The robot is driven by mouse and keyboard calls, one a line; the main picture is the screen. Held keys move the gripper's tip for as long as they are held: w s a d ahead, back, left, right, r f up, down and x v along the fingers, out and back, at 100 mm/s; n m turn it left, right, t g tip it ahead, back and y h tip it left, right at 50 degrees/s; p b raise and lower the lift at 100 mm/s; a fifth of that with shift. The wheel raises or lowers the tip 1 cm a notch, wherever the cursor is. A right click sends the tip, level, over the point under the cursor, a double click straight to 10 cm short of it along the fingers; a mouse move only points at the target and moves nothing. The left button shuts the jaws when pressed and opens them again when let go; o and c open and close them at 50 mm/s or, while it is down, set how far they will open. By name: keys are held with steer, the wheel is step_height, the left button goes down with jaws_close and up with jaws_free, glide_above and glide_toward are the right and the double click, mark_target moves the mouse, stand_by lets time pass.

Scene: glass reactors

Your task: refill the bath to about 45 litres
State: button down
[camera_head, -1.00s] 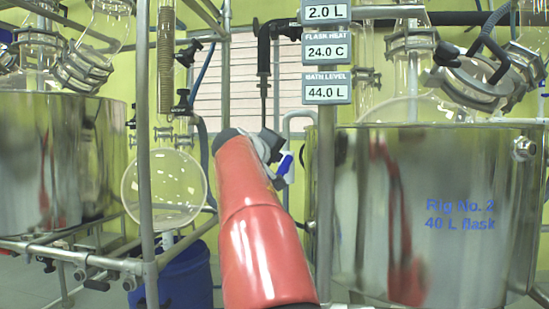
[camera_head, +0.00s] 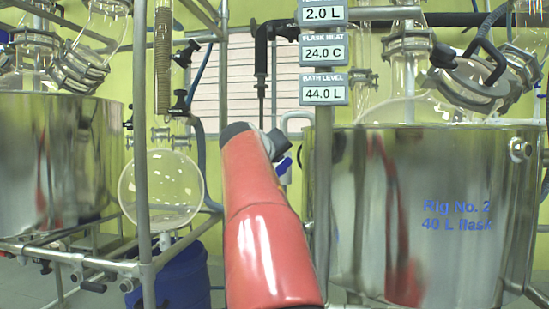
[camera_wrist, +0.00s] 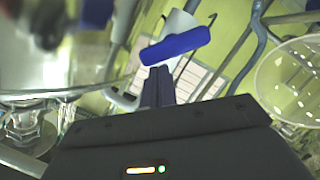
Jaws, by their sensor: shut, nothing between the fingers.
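The bath level sign (camera_head: 324,90) reads 44.0 L. A blue lever (camera_wrist: 176,47) on a white body (camera_wrist: 178,24) shows in the wrist view, just beyond the fingertips; I cannot tell whether they touch. A blue and white piece, seemingly the same lever, shows beside my red arm in the head view (camera_head: 283,167). My gripper (camera_wrist: 157,72) is shut and empty, its fingers pointing at the lever. My arm hides the gripper in the head view.
A second steel bath (camera_head: 55,160) stands at the left. A round glass flask (camera_head: 160,192) hangs on metal frame tubes left of my arm, above a blue drum (camera_head: 178,280). The upright post (camera_head: 323,200) stands close to my arm's right side. Glassware also crowds the wrist view's edges.

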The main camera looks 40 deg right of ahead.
steer(key=m, duration=0.1)
steer(key=s+d+m+t+y, duration=0.1)
steer(key=m, duration=0.3)
steer(key=shift+s+d+f+y+b, duration=0.25)
steer(key=shift+s+y+b, duration=0.05)
steer(key=shift+s+y, duration=0.1)
steer(key=shift+s+d+f, duration=0.1)
steer(key=shift+s, duration=0.05)
stand_by(0.4)
stand_by(0.4)
